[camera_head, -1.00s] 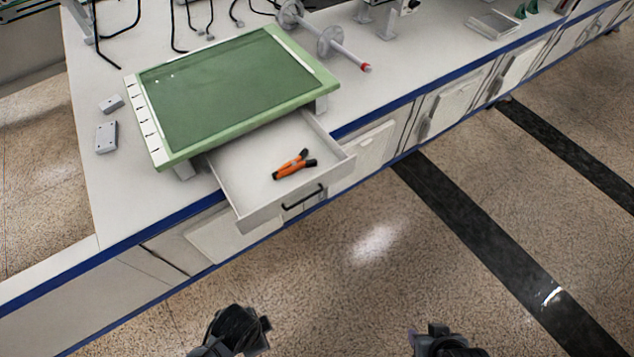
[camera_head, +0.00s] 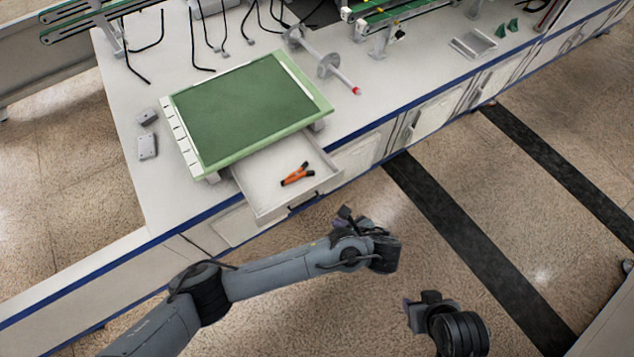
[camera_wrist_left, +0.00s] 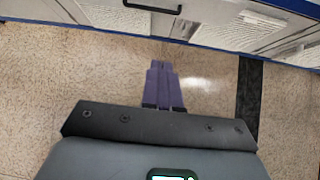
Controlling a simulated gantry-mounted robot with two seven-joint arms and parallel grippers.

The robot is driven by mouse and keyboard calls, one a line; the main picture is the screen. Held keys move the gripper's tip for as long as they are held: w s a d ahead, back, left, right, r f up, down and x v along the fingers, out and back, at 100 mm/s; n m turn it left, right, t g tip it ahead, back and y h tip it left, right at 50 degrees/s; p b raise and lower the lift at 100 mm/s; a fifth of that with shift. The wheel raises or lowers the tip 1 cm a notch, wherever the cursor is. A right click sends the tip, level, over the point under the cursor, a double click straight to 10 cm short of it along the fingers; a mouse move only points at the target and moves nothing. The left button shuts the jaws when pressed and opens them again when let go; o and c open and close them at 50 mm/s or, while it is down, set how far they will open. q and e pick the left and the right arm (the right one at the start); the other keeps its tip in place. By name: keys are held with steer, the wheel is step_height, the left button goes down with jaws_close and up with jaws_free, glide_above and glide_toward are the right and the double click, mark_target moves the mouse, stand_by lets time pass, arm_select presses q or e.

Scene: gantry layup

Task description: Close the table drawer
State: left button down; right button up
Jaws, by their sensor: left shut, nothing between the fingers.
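The white table drawer (camera_head: 262,182) is pulled out from the bench, below the green-framed panel. It holds an orange and black tool (camera_head: 297,175). Its dark handle (camera_head: 303,200) is on the front face, and a dark handle also shows at the top of the left wrist view (camera_wrist_left: 152,6). My left gripper (camera_head: 344,213) is in front of the drawer, to the right of the handle in the head view, with a gap between them in the wrist view. Its purple fingers (camera_wrist_left: 163,72) are together and empty.
The green panel (camera_head: 245,108) stands on the white bench (camera_head: 150,190) above the drawer. Cabinet doors line the bench front. The floor before it is clear.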

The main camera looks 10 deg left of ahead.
arm_select(q)
step_height(320, 180, up, 2)
steer(key=w+r, duration=0.1)
steer(key=w, duration=0.1)
steer(key=b, duration=0.5)
glide_toward(313, 189)
steer(key=shift+t, duration=0.3)
steer(key=x, duration=0.6)
steer(key=shift+s+f, duration=0.15)
steer(key=shift+s, duration=0.15)
